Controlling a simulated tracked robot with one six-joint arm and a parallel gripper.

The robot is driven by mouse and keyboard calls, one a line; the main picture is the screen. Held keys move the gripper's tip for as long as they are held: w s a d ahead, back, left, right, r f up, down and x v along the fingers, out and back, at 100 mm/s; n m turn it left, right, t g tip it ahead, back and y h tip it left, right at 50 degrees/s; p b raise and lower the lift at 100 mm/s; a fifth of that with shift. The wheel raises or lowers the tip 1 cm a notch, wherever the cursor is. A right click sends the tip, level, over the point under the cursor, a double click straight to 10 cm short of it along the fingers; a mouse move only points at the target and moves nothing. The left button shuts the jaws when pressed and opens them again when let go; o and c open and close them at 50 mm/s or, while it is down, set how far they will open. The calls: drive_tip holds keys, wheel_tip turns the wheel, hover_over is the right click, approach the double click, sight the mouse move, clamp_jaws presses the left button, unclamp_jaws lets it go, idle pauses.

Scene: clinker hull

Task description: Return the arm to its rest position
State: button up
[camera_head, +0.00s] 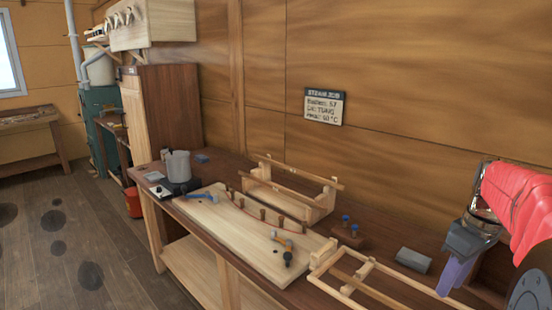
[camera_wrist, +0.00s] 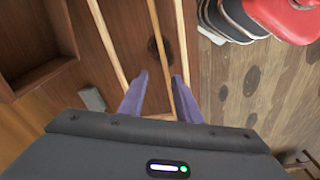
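My gripper (camera_head: 457,272) hangs at the right of the head view, at the end of my red-sleeved arm (camera_head: 520,205). It points down over the right end of the dark wooden bench, by a pale slatted wooden rack (camera_head: 375,287). In the wrist view, the two purple fingers of my gripper (camera_wrist: 160,88) stand apart with nothing gripped between them. Pale rack slats (camera_wrist: 106,42) run below and past the fingers. I cannot tell how far the fingertips are above the rack.
A grey block (camera_head: 413,260) lies on the bench beside the rack. A pale board (camera_head: 235,238) with clamps and pegs, a wooden cradle (camera_head: 290,200) and a grey pot (camera_head: 178,166) stand further left. The wooden wall bounds the back. Open floor (camera_head: 75,250) is at left.

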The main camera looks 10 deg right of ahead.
drive_tip(key=s+a+m+t, duration=0.1)
drive_tip(key=s+a, duration=0.2)
drive_tip(key=a, duration=0.6)
drive_tip(key=s+a+f+m+t, duration=0.1)
drive_tip(key=s+a+t, duration=0.1)
drive_tip(key=a, duration=0.8)
drive_tip(key=s+a+f+m+t, duration=0.1)
drive_tip(key=s+a, duration=0.3)
drive_tip(key=a, duration=0.6)
drive_tip(key=shift+a+m, duration=0.2)
drive_tip(key=shift+m, duration=0.1)
